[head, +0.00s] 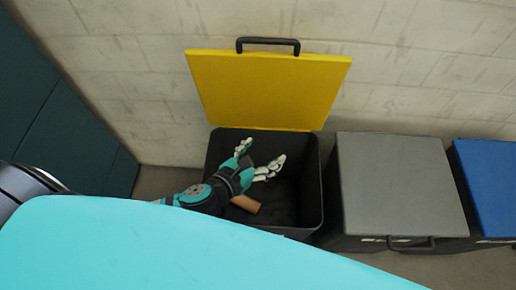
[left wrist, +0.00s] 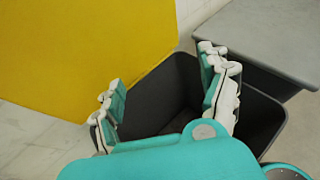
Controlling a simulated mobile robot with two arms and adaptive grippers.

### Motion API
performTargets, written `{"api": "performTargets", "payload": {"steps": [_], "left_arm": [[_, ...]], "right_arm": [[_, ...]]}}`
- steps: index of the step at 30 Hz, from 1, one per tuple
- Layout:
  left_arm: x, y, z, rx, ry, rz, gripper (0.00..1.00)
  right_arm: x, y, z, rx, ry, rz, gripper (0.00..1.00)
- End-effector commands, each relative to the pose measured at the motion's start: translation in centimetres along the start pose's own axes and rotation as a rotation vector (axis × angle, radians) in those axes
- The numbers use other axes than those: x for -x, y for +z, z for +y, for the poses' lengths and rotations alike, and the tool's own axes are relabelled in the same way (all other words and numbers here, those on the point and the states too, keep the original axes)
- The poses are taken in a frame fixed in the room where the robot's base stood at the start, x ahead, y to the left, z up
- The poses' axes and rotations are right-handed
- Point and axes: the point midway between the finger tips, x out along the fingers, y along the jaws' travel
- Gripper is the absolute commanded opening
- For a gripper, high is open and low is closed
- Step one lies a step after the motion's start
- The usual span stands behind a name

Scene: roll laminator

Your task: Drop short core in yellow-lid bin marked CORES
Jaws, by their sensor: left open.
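The bin (head: 311,190) is black inside, and its yellow lid (head: 268,90) stands open against the wall. A short brown core (head: 246,204) shows within the bin's opening, partly hidden behind my left gripper. I cannot tell whether it rests on the bin's floor. My left gripper (head: 260,155) is open over the bin, its fingers spread with nothing between them. In the left wrist view, the gripper (left wrist: 163,78) is open above the dark bin opening (left wrist: 262,112), with the yellow lid (left wrist: 75,50) at left; no core shows there. My right gripper is out of view.
A grey-lidded bin (head: 400,180) stands shut just right of the open bin. A blue-lidded bin (head: 490,185) is shut at the far right. A pale block wall (head: 420,60) runs behind them. A dark green panel (head: 55,110) stands at the left.

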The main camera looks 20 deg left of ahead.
Motion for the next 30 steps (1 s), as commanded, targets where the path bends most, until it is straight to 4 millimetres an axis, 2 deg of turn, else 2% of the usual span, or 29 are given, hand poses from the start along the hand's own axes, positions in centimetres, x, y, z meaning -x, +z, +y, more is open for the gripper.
{"api": "performTargets", "payload": {"steps": [5,12,18,24,30], "left_arm": [[1.8,-0.1,0.0,-0.002,-0.001,0.003,0.78],[7.0,-0.2,0.0,-0.001,-0.003,0.006,0.78],[10.4,-0.2,0.0,-0.001,-0.001,0.005,0.78],[11.8,0.0,0.0,-0.001,0.000,0.001,0.78],[12.0,0.1,0.0,0.000,0.000,-0.001,0.78]], "right_arm": [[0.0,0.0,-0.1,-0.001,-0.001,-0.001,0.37],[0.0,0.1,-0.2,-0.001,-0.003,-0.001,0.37],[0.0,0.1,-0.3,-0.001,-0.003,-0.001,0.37],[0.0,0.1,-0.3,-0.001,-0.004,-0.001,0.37],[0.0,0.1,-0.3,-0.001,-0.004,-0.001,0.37]]}}
